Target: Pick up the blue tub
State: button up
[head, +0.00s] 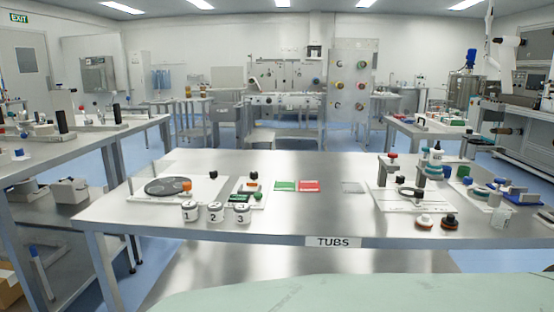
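I cannot single out a blue tub with certainty. A blue round piece (433,173) sits at the right of the steel table (330,222), below a white bottle (436,155). My gripper is not in view.
The table's front edge carries a TUBS label (333,242). A white board with a dark disc (168,187) lies at left; green (285,186) and red (309,186) pieces lie mid-table. The front middle is clear. A left bench (30,170) holds equipment. A pale green surface (370,295) fills the bottom.

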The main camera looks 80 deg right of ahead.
aim_at(447, 170)
jog(key=k+j+z, duration=0.1)
jog(key=z, duration=0.25)
jog(key=k+z, duration=0.3)
jog(key=z, duration=2.85)
jog(key=k+l, duration=0.05)
jog(key=l, duration=0.05)
